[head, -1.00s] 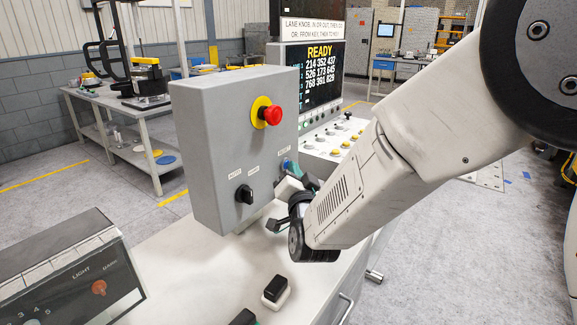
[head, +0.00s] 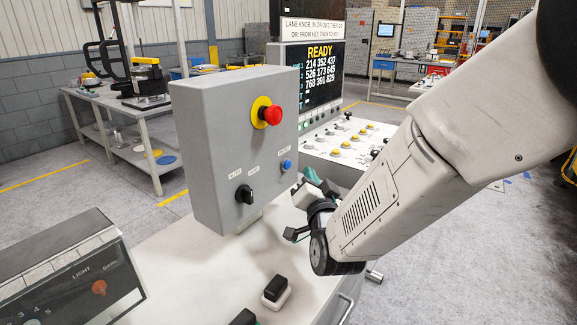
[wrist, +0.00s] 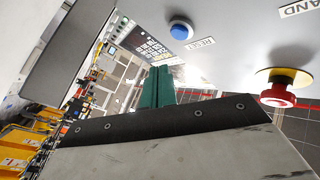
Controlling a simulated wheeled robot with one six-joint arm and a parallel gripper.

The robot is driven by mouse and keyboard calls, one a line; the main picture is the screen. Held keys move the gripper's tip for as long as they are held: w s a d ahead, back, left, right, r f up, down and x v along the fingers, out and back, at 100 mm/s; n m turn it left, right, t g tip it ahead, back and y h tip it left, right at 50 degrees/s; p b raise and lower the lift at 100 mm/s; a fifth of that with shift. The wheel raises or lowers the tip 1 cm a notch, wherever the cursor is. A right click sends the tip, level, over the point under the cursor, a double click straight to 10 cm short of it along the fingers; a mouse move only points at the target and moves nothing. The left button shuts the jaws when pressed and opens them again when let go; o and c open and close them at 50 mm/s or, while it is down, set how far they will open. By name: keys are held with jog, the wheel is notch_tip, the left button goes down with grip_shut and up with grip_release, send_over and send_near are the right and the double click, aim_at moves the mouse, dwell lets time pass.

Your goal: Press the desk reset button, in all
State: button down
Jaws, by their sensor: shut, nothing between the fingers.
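The blue reset button (head: 286,165) sits on the right part of the front face of the grey control box (head: 215,150), under a small label. It also shows in the wrist view (wrist: 181,29), beside its RESET label. My gripper (head: 312,178) is to the right of the button and slightly lower in the head view, apart from it. In the wrist view its green fingertips (wrist: 156,88) are together and empty, pointing toward the box, with the button above them in the picture.
A red emergency stop (head: 271,115) on a yellow plate and a black selector knob (head: 244,194) share the box face. A display reading READY (head: 320,75) stands behind. A black-and-white switch (head: 275,290) is on the desk, with a dial panel (head: 70,275) at left.

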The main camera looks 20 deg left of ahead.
jog(key=shift+s+d, duration=0.2)
jog(key=shift+d, duration=0.3)
jog(key=shift+s+d, duration=0.15)
jog(key=shift+d, duration=0.3)
jog(key=shift+f, duration=0.1)
